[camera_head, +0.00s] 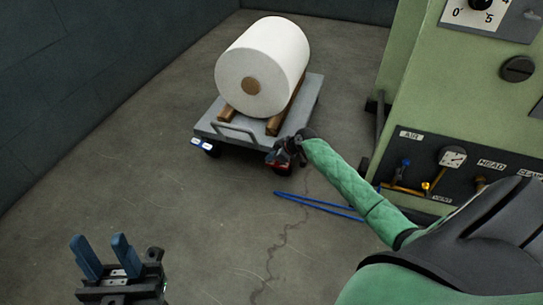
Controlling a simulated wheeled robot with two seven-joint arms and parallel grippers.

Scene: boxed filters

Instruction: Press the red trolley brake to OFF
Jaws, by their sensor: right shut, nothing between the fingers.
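The grey trolley (234,133) stands on the floor at the upper middle. A red part (276,158), which looks like the brake, shows at its front right corner above a caster. My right gripper (284,155) is shut and empty at that corner, right at the red part and covering some of it. I cannot tell whether it touches the red part, and the brake's setting cannot be read. My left gripper (104,258) is at the bottom left, far from the trolley, with its two blue fingers apart and nothing between them.
A large white roll (258,70) lies on wooden chocks on the trolley. A white and blue part (201,143) is at the trolley's front left corner. A green machine (430,85) with valves and a gauge stands at the right. A blue hose (315,203) lies on the floor.

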